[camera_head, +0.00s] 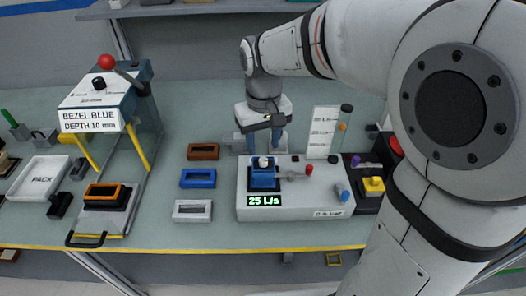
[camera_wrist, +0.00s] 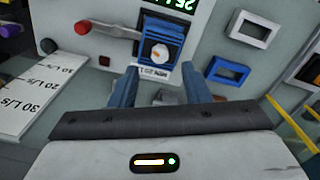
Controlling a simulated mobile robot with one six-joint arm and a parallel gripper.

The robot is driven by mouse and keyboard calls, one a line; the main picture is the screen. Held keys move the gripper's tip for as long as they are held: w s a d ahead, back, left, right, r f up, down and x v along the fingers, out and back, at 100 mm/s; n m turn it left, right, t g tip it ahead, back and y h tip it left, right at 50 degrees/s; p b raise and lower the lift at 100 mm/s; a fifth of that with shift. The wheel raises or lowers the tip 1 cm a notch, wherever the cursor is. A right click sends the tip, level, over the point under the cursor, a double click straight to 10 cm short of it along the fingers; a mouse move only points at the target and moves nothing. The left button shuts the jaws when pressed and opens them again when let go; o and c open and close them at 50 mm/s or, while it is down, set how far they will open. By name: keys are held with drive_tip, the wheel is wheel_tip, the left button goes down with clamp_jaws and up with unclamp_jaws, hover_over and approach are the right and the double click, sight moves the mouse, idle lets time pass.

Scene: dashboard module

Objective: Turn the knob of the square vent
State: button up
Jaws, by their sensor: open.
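The square vent (camera_head: 262,181) is a blue louvred piece mounted on a white test box (camera_head: 320,203). Its pale round knob (camera_head: 263,161) is on the far side. In the wrist view the vent (camera_wrist: 163,28) is upside down, and its knob (camera_wrist: 160,53) carries an orange mark. My gripper (camera_head: 266,150) is above the back edge of the box, pointing down. In the wrist view its two blue fingers (camera_wrist: 161,76) are apart with nothing between them. The knob is just beyond the fingertips in that view, with no visible contact. A green display (camera_head: 264,201) reads 25 L/s.
A red-tipped lever (camera_head: 306,170) sticks out right of the vent. A flow-label card (camera_head: 322,132) stands behind the box. Brown (camera_head: 203,151), blue (camera_head: 198,178) and white (camera_head: 192,210) bezels lie left. A tray (camera_head: 37,178) marked PACK is at far left.

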sight(263, 160)
drive_tip(key=shift+r, duration=1.5)
drive_tip(key=s+d+f+m+t, duration=0.3)
drive_tip(key=s+d, duration=0.9)
drive_tip(key=shift+s+f+m, duration=0.15)
drive_tip(key=shift+s+m, duration=0.15)
drive_tip(key=shift+s, duration=0.1)
